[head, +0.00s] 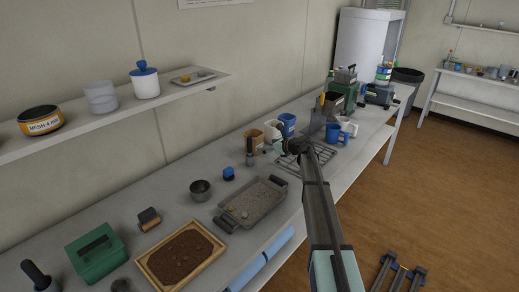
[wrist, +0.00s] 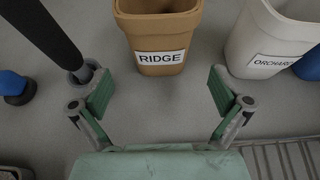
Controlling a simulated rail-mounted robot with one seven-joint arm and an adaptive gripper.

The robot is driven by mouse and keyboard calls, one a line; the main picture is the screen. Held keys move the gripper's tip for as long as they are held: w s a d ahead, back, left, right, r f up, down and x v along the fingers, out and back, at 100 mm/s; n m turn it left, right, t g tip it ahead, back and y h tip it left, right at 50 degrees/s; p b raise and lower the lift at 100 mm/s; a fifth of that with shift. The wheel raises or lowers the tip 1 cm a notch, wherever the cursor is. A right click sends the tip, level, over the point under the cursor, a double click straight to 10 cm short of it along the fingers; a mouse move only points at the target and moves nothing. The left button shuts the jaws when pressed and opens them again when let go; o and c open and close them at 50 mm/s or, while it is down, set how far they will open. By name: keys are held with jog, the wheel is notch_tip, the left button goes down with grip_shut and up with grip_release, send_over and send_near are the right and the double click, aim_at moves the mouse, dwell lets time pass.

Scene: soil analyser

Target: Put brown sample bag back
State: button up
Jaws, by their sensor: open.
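The brown sample bag, labelled RIDGE, stands upright on the bench; it shows at the top centre of the wrist view (wrist: 158,35) and near the wall in the head view (head: 256,134). Its upper part is cut off in the wrist view. My gripper (wrist: 158,90) is open and empty, with one green-padded finger to each side of the bag's line. The bag stands just beyond the fingertips and does not appear touched by them. In the head view my gripper (head: 282,148) is to the right of the bag, in front of the white bag.
A white bag labelled ORCHARD (wrist: 265,45) stands close on the right, with a blue bag (head: 287,122) beyond. A dark upright post (wrist: 48,30) is close to the left finger. A wire rack (wrist: 285,155) lies at lower right, and a grey tray (head: 250,205) is nearer.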

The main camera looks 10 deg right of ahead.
jog(key=shift+v, duration=1.65)
